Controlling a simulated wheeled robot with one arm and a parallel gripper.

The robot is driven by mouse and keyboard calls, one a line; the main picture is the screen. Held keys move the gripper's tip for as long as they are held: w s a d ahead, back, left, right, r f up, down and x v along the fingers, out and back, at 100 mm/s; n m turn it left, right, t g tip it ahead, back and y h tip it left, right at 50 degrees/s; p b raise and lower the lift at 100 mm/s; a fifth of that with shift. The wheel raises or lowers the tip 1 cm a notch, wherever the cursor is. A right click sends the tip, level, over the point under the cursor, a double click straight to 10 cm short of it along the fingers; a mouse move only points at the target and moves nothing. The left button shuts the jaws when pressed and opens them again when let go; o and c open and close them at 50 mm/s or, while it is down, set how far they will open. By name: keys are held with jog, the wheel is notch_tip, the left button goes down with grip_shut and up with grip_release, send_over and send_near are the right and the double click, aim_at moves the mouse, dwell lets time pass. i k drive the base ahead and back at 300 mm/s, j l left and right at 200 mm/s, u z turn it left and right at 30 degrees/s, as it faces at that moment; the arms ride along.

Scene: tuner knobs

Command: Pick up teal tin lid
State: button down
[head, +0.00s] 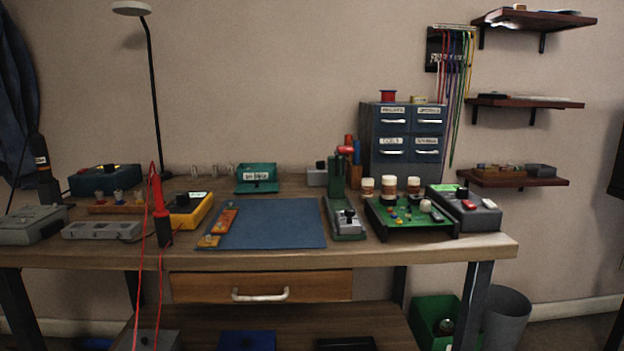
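A teal tin (257,187) stands at the back middle of the workbench, just behind the blue mat. Its teal lid (256,169) is the upper part, with a white label below it on the front. The label's writing is too small to read. I cannot tell whether the lid sits fully closed or is tilted. My gripper is not in view, and nothing is seen touching the tin.
The blue mat (268,224) before the tin is mostly bare. An orange strip (222,222) lies at its left, a green press-like tool (343,205) at its right. A yellow meter (190,210) and red test lead (157,190) stand left. A blue drawer cabinet (382,165) stands back right.

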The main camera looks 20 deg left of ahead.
aim_at(256, 187)
jog(key=u, duration=1.25)
jog(key=i+l+u, duration=0.15)
jog(key=u, duration=0.25)
jog(key=i+l+u, duration=0.1)
jog(key=l+u, duration=0.45)
jog(key=u, duration=0.25)
jog(key=l+u, duration=0.4)
jog(key=i+j, duration=0.05)
